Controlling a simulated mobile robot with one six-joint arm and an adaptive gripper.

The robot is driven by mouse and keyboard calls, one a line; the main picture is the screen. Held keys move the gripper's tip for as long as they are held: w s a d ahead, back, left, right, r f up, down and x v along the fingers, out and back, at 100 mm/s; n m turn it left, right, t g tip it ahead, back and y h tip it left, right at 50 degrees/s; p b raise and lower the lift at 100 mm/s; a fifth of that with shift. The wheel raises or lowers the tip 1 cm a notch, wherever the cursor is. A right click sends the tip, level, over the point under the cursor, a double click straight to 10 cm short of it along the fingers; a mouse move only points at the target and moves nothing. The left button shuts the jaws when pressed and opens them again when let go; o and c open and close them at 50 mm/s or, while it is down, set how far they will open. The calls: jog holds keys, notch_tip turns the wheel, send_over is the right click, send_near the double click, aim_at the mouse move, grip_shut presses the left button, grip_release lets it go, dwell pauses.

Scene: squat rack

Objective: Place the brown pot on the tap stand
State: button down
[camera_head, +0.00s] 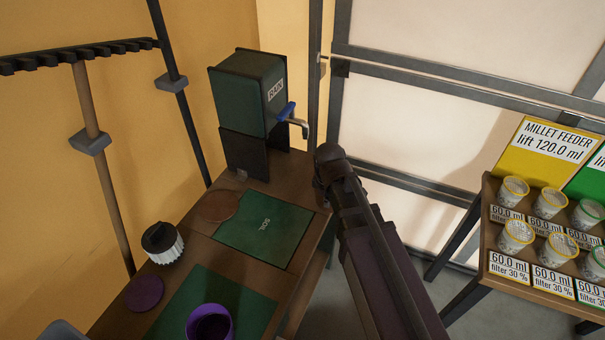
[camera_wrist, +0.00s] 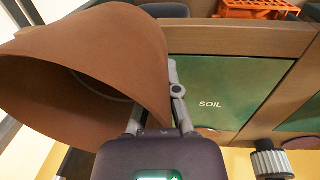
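The brown pot (camera_wrist: 120,45) fills the left of the wrist view, tilted with its wide mouth toward the lower left. My gripper (camera_wrist: 165,105) appears shut on the pot's wall; part of the grip is hidden by the pot. In the head view my arm hides the gripper and pot. A dark green tank marked RAIN (camera_head: 250,92) stands on a dark support (camera_head: 244,153) at the back of the bench. Its tap has a blue handle (camera_head: 286,111) and a grey spout (camera_head: 301,127) pointing right. I cannot tell which surface is the tap stand.
The bench holds a green SOIL panel (camera_head: 262,226), brown disc (camera_head: 217,206), purple disc (camera_head: 145,293), purple pot (camera_head: 210,325) and black-and-white ribbed object (camera_head: 162,243). A shelf of cups (camera_head: 515,235) stands right. An orange crate (camera_wrist: 255,8) shows in the wrist view.

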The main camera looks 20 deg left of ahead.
dwell(0.4)
jog(key=shift+s+a+r+n+y, duration=0.1)
jog(key=shift+s+a+n, duration=0.4)
jog(key=shift+a+n, duration=0.3)
jog(key=shift+s+a+r+n+y, duration=0.1)
jog(key=shift+s+a+n, duration=0.45)
jog(key=shift+a+n, duration=0.25)
jog(key=shift+s+a+r+n+y, duration=0.1)
jog(key=shift+s+a+n, duration=0.4)
jog(key=shift+a+n, duration=0.3)
jog(key=shift+w+a, duration=0.1)
jog(key=shift+a, duration=0.05)
jog(key=w+a, duration=0.1)
jog(key=w, duration=0.3)
jog(key=w+a+f, duration=0.1)
jog(key=w+a, duration=0.1)
jog(key=w, duration=0.3)
jog(key=w+a+b, duration=0.1)
jog(key=w, duration=0.3)
jog(key=shift+w+a+f, duration=0.25)
jog(key=shift+w+a, duration=0.1)
jog(key=shift+w, duration=0.05)
jog(key=shift+w, duration=0.1)
